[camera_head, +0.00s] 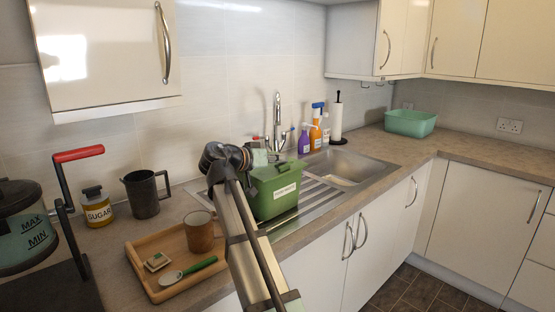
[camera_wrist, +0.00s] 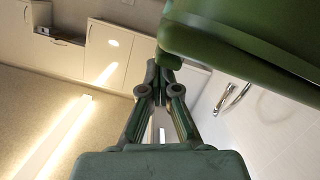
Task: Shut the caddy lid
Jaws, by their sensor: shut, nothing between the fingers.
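The green caddy (camera_head: 275,192) with a white label stands on the steel draining board beside the sink. Its upper edge is partly hidden behind my wrist, and I cannot tell how far the lid stands open. In the wrist view a large green part of the caddy (camera_wrist: 245,45) fills the upper right, close to my fingers. My gripper (camera_wrist: 158,72) is shut and empty, just left of that green part; I cannot tell whether they touch. In the head view my wrist is at the caddy's upper left, and the fingertips are not clear.
A wooden tray (camera_head: 148,277) holds a brown cup (camera_head: 199,232), a green-handled spoon and a small block. A dark mug (camera_head: 146,194) and sugar jar (camera_head: 97,207) stand behind. The tap (camera_head: 278,122) and several bottles are behind the sink. The right worktop is mostly clear.

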